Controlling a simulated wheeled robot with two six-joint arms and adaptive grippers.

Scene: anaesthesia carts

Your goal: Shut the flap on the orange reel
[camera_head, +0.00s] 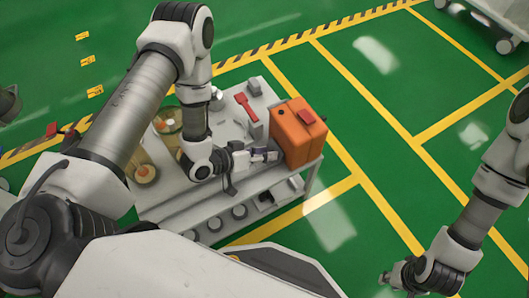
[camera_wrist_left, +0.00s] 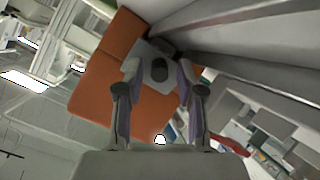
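The orange reel (camera_head: 298,140) is a boxy orange unit on the right end of the grey cart. A dark round spot shows on its upper side. It also fills the middle of the left wrist view (camera_wrist_left: 105,75). There, a pale grey part (camera_wrist_left: 158,50) with a dark round spot stands against the orange body, beyond my fingers; I cannot tell whether it is the flap. My left gripper (camera_head: 272,155) is at the reel's left side, close to it. Its fingers (camera_wrist_left: 158,105) are apart with nothing visibly clamped. My right gripper (camera_head: 388,279) is low at the right, away from the cart, its fingers unclear.
The grey cart (camera_head: 190,213) carries a red-handled tool (camera_head: 246,106), small grey parts and round containers at the left. Round items sit on its lower level. Green floor (camera_head: 350,215) with yellow lines is free to the right. A white cart (camera_head: 490,25) stands far off.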

